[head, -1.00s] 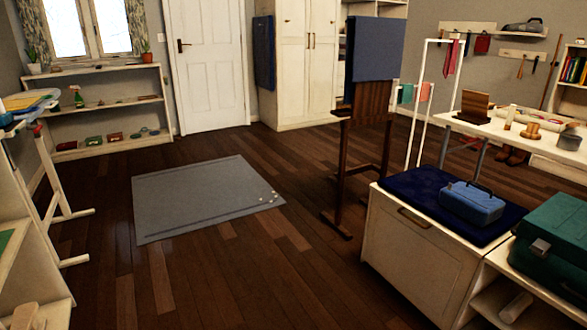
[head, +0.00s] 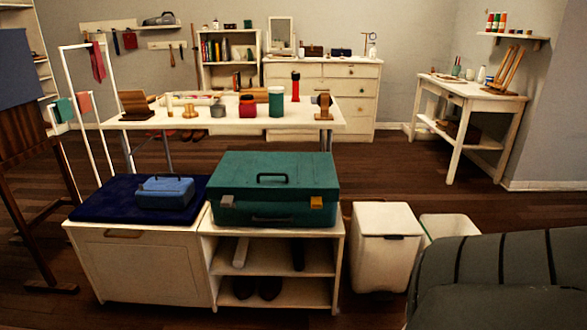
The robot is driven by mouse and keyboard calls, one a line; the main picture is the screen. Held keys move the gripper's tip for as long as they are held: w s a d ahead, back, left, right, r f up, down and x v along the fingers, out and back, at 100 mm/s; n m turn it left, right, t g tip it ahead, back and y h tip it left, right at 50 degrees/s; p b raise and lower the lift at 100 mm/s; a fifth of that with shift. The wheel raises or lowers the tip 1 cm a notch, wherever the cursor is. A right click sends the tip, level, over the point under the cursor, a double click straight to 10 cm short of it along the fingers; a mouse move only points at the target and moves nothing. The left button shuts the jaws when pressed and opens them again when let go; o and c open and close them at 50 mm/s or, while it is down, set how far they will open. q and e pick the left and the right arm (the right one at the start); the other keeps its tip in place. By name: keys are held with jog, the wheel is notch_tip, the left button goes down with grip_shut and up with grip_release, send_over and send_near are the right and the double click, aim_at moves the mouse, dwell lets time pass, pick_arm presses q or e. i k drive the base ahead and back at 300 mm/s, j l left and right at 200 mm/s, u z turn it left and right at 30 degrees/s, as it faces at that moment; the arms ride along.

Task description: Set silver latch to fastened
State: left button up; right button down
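A green case (head: 272,184) with a dark handle on its lid lies closed on a low white shelf unit. On its front face, a silver-grey latch (head: 228,199) sits at the left and a yellow latch (head: 316,202) at the right. The silver latch is too small for me to tell whether it is fastened. Neither of my grippers is in view.
A small blue case (head: 165,192) lies on a dark blue cushion (head: 105,203) left of the green case. White bins (head: 383,248) stand right of the shelf unit. A white table (head: 230,125) stands behind.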

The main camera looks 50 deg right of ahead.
aim_at(226, 201)
jog(key=z, duration=1.55)
jog(key=i+u, duration=0.15)
